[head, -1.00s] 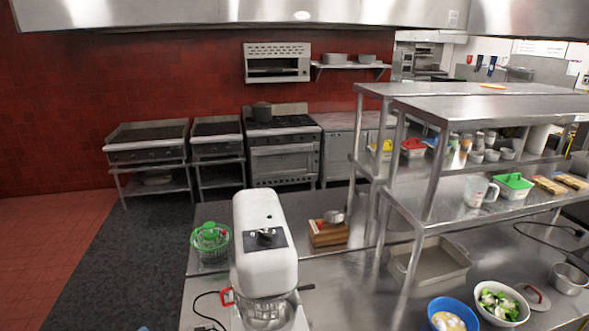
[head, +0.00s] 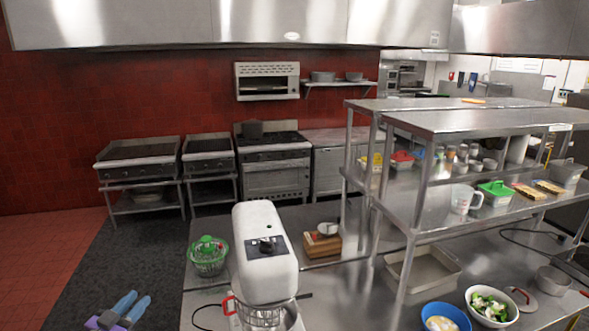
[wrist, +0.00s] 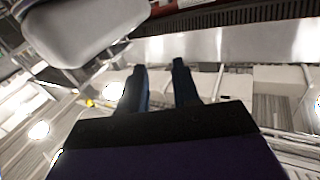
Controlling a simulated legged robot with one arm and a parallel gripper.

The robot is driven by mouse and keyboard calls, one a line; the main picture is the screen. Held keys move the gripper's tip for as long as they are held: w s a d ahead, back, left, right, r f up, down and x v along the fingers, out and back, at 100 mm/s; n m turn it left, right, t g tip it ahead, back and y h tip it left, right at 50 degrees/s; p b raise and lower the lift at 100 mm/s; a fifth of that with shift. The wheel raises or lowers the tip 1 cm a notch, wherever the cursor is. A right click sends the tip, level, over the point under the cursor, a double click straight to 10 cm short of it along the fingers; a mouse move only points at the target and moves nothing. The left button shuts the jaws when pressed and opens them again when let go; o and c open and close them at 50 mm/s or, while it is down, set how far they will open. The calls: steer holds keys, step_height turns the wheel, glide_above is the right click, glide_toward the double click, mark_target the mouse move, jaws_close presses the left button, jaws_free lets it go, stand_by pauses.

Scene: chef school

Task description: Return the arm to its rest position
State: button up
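My gripper (head: 136,300) shows at the bottom left of the head view, with two blue fingers pointing up and to the right. It is over the dark floor, left of the steel counter in the picture. In the wrist view my gripper (wrist: 159,68) has its two fingers apart, with a clear gap and nothing held between them. The rest of my arm is out of the head view.
A white stand mixer (head: 264,252) and a green-lidded spinner (head: 208,256) stand on the steel counter (head: 335,285). A steel shelf rack (head: 480,121) rises at right. Stoves (head: 275,160) line the red wall. The dark floor (head: 75,265) at left looks clear.

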steer(key=w+d+r+n+y, duration=0.3)
steer(key=w+d+r+y, duration=0.25)
steer(key=w+r, duration=0.65)
steer(key=s+d+r+n+g+y, duration=0.1)
steer(key=d+r+n+g+y, duration=0.15)
steer(key=d, duration=0.45)
steer(key=s+d+r+n+g+y, duration=0.1)
steer(key=d+g, duration=0.2)
steer(key=d, duration=0.4)
steer(key=s+d+f+g+h, duration=0.1)
steer(key=s+d+f+g, duration=0.3)
steer(key=s+d, duration=0.8)
steer(key=s+d+f+g+h, duration=0.2)
steer(key=s+d+f+g, duration=0.2)
steer(key=s+d, duration=0.8)
steer(key=s+d+f+m+g+h, duration=0.1)
steer(key=s+d+f+g, duration=0.15)
steer(key=s+d, duration=0.6)
steer(key=s+d+f+m+g+h, duration=0.1)
steer(key=s+d+m+g+h, duration=0.15)
steer(key=s, duration=1.05)
step_height(320, 180, down, 24)
steer(key=d+n+g+b, duration=0.1)
steer(key=b, duration=2.2)
steer(key=shift+s+d+y+b, duration=0.2)
steer(key=shift+s+y+b, duration=0.1)
steer(key=shift+y, duration=0.15)
